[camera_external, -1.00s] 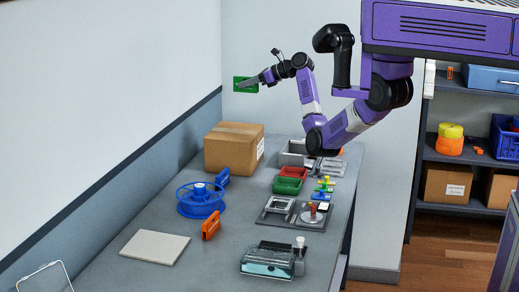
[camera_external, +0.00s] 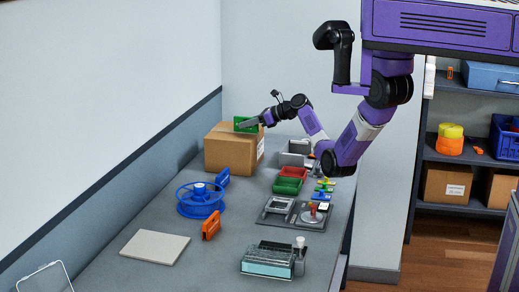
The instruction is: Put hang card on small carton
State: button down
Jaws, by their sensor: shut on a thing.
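The hang card is a small green piece (camera_external: 243,124) at the top of the brown small carton (camera_external: 229,155). My gripper (camera_external: 256,121) is shut on the green card and reaches in from the right, just over the carton's top. The card overlaps the carton's top in the picture; I cannot tell whether it touches it. The carton stands closed on the grey table, near the back wall, with a tape strip and a white label on its right side.
A blue spool (camera_external: 200,203) and an orange holder (camera_external: 211,225) stand in front of the carton. Red (camera_external: 293,173) and green trays (camera_external: 287,186) and small coloured parts lie to its right. A flat pale board (camera_external: 155,247) lies at front left.

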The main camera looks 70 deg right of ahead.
jog(key=shift+f, duration=0.55)
jog(key=shift+f, duration=0.1)
jog(key=c, duration=1.4)
grip_release()
jog(key=shift+o, duration=0.2)
jog(key=shift+s+r, duration=0.2)
jog(key=shift+s, duration=0.05)
jog(key=v, duration=1.1)
jog(key=shift+s+b, duration=0.25)
jog(key=shift+b, duration=0.05)
jog(key=shift+r, duration=0.15)
